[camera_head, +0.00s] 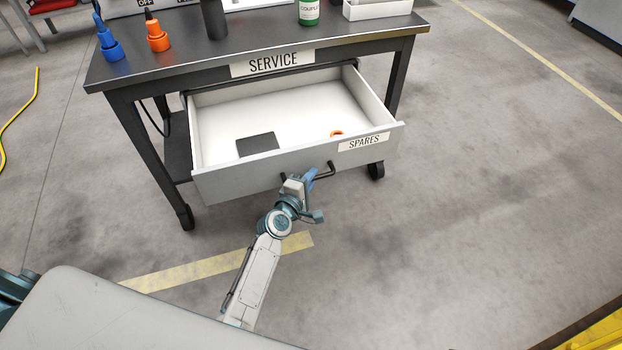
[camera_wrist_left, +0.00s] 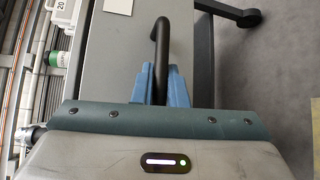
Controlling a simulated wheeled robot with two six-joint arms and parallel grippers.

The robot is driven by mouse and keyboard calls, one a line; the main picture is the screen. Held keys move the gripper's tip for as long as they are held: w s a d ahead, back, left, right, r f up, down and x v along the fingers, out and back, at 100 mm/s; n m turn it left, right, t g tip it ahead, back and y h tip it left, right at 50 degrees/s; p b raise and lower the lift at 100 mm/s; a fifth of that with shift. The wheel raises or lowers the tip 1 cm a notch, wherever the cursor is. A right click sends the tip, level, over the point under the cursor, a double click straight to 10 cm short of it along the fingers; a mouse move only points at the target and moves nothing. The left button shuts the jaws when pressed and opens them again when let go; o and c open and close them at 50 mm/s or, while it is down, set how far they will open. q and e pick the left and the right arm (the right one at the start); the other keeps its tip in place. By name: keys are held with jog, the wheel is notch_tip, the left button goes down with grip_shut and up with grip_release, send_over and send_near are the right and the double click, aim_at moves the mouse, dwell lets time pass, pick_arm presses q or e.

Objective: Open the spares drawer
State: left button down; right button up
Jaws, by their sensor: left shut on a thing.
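The spares drawer (camera_head: 225,184) is pulled well out from under the service table (camera_head: 215,70) in the head view, its inside showing. Its grey front bears a SPARES label (camera_head: 363,142) and a dark bar handle (camera_head: 331,170). My left gripper (camera_head: 309,178) is at the handle in front of the drawer. In the left wrist view, its blue fingers (camera_wrist_left: 160,85) are shut on the black handle (camera_wrist_left: 161,40). Inside the drawer lie a dark flat square piece (camera_head: 258,145) and a small orange ring (camera_head: 336,133). My right gripper is not in view.
On the table top stand a blue tool holder (camera_head: 111,48), an orange one (camera_head: 157,40), a green-labelled bottle (camera_head: 308,12) and a white bin (camera_head: 378,9). The table has castors (camera_head: 375,171). The floor right of the drawer is clear. A yellow cable (camera_head: 20,125) lies at far left.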

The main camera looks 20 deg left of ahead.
pick_arm(q)
jog(key=c, duration=1.5)
grip_release()
jog(key=shift+o, duration=0.2)
jog(key=shift+s, duration=0.25)
jog(key=v, duration=1)
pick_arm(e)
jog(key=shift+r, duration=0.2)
pick_arm(q)
jog(key=shift+s+r, duration=0.1)
